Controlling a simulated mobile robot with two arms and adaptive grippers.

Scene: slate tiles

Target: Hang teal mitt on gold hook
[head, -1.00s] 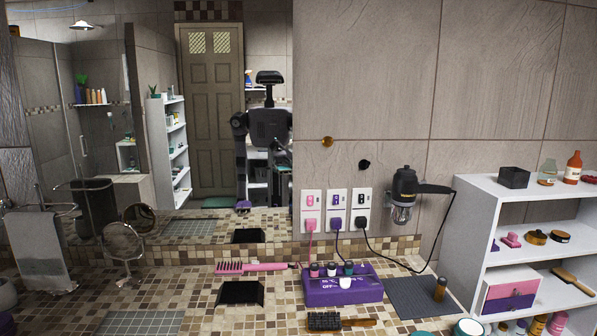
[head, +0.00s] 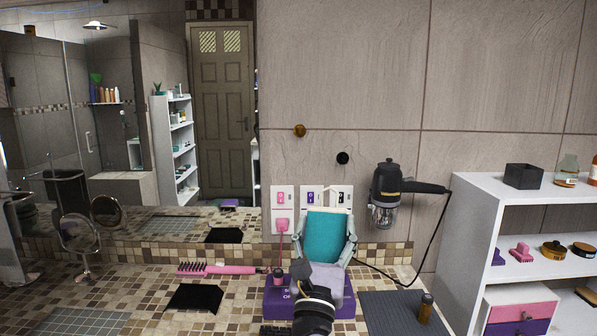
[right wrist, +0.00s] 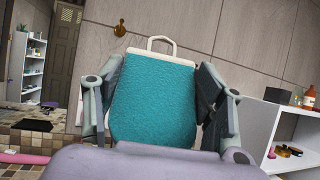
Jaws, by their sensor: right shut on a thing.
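The teal mitt (head: 324,236) is held upright in my right gripper (head: 323,240), in front of the wall sockets. In the right wrist view the mitt (right wrist: 155,98) has a cream top band and a cream loop (right wrist: 161,44) standing up. The fingers of the right gripper (right wrist: 158,105) are shut on its two sides. The gold hook (head: 299,131) is on the tiled wall, above and a little left of the mitt and apart from it. It also shows in the right wrist view (right wrist: 120,28), above and left of the loop. My left gripper is not in view.
A black hook (head: 342,158) sits on the wall right of the gold one. A hair dryer (head: 386,190) hangs further right. A purple box (head: 277,303) and a pink hairbrush (head: 217,269) are on the counter. White shelves (head: 476,205) stand at right.

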